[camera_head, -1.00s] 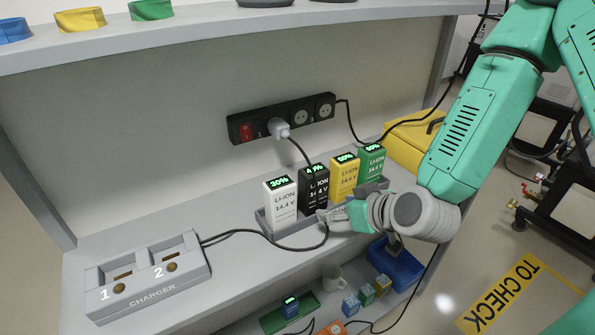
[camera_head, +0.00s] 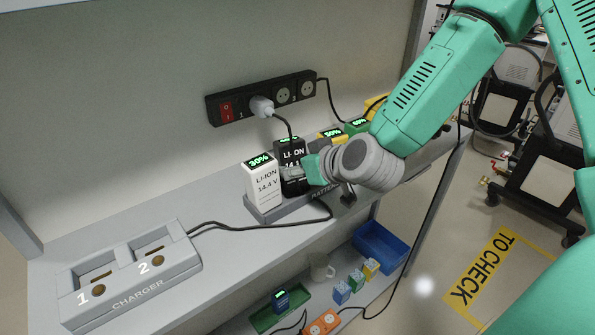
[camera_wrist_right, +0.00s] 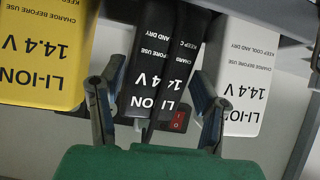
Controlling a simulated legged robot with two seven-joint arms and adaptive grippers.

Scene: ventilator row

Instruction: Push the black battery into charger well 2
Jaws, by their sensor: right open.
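The black battery (camera_head: 291,153) stands upright in the battery rack (camera_head: 262,207) between the white battery (camera_head: 262,182) and a yellow one (camera_head: 332,134). My right gripper (camera_head: 298,176) is at the front of the black battery and hides its lower part. In the right wrist view, the open fingers stand on either side of the black battery (camera_wrist_right: 152,62); I cannot tell whether they touch it. The grey charger (camera_head: 130,280) is at the left, with well 2 (camera_head: 153,250) and well 1 (camera_head: 95,278) both empty. My left gripper is out of view.
A green battery (camera_head: 356,126) stands at the rack's far end, partly hidden by my arm. A power strip (camera_head: 262,101) with a plugged-in cable is on the back wall. The charger's cable (camera_head: 265,228) lies in front of the rack. The shelf between charger and rack is otherwise clear.

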